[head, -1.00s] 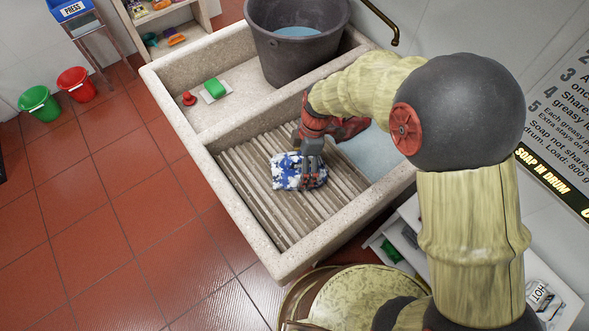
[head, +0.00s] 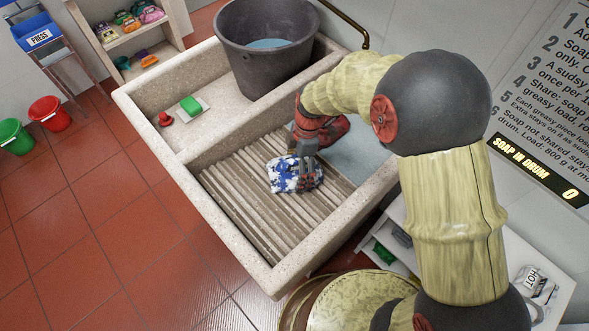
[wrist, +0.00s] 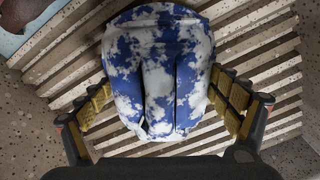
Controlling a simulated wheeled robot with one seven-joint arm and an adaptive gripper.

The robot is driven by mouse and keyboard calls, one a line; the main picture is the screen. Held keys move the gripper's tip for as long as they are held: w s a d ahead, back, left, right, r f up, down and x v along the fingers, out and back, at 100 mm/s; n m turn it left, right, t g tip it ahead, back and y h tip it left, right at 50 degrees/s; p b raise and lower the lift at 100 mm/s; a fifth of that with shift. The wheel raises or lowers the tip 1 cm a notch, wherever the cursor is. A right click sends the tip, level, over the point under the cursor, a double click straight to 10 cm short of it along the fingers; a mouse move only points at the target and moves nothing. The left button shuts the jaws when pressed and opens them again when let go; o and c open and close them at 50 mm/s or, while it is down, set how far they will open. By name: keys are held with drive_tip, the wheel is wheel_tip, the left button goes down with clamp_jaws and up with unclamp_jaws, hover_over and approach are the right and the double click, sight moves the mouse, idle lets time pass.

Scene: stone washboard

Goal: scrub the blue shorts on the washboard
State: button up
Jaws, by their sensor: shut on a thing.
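The blue shorts (head: 283,176), folded and mottled with white suds-like patches, lie on the ridged stone washboard (head: 235,205) in the front basin. My gripper (head: 307,172) reaches down over their right part and is shut on them. In the wrist view the shorts (wrist: 165,75) fill the middle between my two padded fingers (wrist: 165,108). The washboard ridges (wrist: 275,75) show around them. The underside of the shorts is hidden.
A grey bucket of water (head: 268,50) stands in the back basin, near a green soap bar (head: 190,104) and a small red object (head: 165,118). A stone wall (head: 240,125) divides the basins. Water (head: 350,150) lies right of the ridges.

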drive_tip(key=shift+s+a+r+p+v, duration=0.1)
drive_tip(key=shift+s+a+p+v, duration=0.15)
drive_tip(key=shift+p+v, duration=1)
drive_tip(key=shift+s+a+r+p+v, duration=0.15)
drive_tip(key=shift+p+v, duration=0.55)
drive_tip(key=shift+v, duration=1.05)
drive_tip(key=shift+s+a+f+p+v, duration=0.1)
drive_tip(key=shift+s+a+p+v, duration=0.15)
drive_tip(key=shift+p+v, duration=1)
drive_tip(key=shift+r+b, duration=0.25)
drive_tip(key=shift+b, duration=0.1)
